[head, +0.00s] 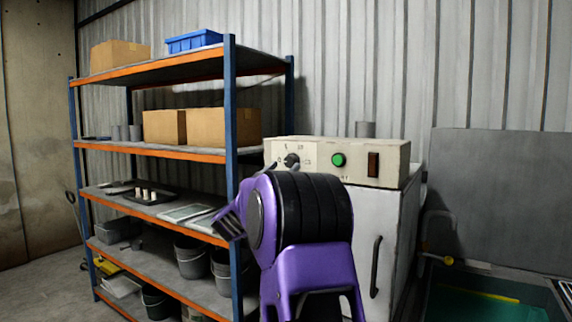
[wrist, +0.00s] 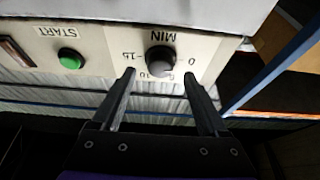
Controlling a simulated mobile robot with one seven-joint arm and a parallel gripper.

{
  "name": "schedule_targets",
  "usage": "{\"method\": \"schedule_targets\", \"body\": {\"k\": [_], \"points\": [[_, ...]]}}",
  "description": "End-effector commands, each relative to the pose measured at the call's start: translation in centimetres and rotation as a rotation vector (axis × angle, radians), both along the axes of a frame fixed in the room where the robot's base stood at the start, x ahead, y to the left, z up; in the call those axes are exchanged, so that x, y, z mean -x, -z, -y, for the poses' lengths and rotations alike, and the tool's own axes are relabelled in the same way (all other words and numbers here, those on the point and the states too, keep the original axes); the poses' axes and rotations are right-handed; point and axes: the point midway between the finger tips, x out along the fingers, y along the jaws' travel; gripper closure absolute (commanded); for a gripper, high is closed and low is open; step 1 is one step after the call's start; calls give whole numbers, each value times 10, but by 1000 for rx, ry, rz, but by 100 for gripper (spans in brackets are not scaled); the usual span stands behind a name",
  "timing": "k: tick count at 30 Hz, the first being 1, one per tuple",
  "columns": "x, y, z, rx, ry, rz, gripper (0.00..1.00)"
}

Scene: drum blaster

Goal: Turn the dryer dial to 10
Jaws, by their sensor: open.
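The dryer (head: 375,215) is a white cabinet with a cream control panel on top. Its black dial (head: 291,160) sits at the left of the panel, partly close behind my arm. In the wrist view the dial (wrist: 160,60) appears upside down, with "MIN" and the marks 0, 5, 10 and 15 around it. I cannot make out clearly where its pointer is. My gripper (wrist: 158,78) is open, with one finger on each side of the dial, and its fingertips look just short of it. In the head view my purple arm hides most of the gripper.
A green START button (head: 338,160) and a dark red-brown switch (head: 373,163) are on the same panel. A shelf rack (head: 231,130) with boxes and buckets stands close at the left. A sink (head: 480,300) is at the lower right.

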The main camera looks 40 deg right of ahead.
Motion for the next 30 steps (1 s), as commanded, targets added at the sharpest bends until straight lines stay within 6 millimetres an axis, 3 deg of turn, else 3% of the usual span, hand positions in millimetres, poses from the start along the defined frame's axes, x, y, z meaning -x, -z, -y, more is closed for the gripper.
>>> {"method": "schedule_targets", "body": {"k": [6, 16, 27, 29, 30], "points": [[-8, -9, 18, 1, 0, 1, 23], [-9, -10, 21, 1, -1, 1, 23], [-9, -10, 20, 1, -1, 1, 90], [-9, -10, 20, 1, -1, 1, 100], [-9, -10, 20, 1, -1, 1, 100]]}}
